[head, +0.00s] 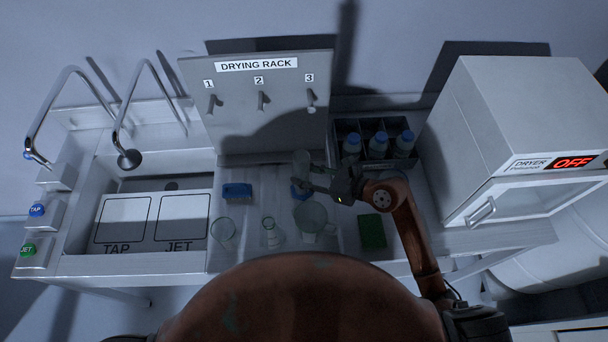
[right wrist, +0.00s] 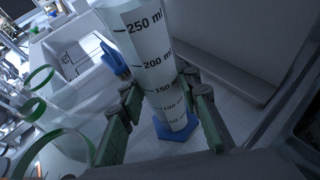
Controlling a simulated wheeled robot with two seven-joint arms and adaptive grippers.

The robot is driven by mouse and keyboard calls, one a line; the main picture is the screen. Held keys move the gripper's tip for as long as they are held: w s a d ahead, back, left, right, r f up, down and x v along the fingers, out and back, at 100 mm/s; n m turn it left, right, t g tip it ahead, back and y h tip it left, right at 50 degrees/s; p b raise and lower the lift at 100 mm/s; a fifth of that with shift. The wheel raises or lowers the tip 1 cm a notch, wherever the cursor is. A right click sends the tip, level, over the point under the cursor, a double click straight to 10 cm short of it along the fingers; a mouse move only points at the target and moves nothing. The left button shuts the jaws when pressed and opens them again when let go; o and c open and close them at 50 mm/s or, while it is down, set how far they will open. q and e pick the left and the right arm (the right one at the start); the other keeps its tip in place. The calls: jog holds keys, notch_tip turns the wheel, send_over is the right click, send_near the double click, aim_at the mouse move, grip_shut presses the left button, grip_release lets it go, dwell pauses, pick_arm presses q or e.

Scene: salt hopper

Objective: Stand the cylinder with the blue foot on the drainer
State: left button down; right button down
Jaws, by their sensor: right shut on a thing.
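The clear graduated cylinder (head: 301,162) has a blue foot (head: 299,192) and looks roughly upright at the back of the pale worktop (head: 260,182), right of the sink. My right gripper (head: 308,184) reaches it from the right and is shut on its lower part. In the right wrist view, the cylinder (right wrist: 147,50) is between the green-padded fingers of the gripper (right wrist: 164,98), and its blue hexagonal foot (right wrist: 176,130) shows below them. I cannot tell whether the foot touches the surface. No part is labelled as drainer. My left gripper is out of view.
A blue brush-like block (head: 236,191), a beaker (head: 223,232), a flask (head: 271,234) and a jug (head: 312,220) stand near the cylinder. The pegged drying rack (head: 265,135) rises behind. Blue-capped bottles (head: 377,147), a green sponge (head: 372,231) and a dryer (head: 520,130) are rightward.

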jog(key=shift+f, duration=0.2)
jog(key=c, duration=1.4)
grip_release()
jog(key=shift+c, duration=0.2)
jog(key=shift+r, duration=0.25)
jog(key=v, duration=1.2)
jog(key=shift+b, duration=0.3)
jog(key=shift+f, duration=0.15)
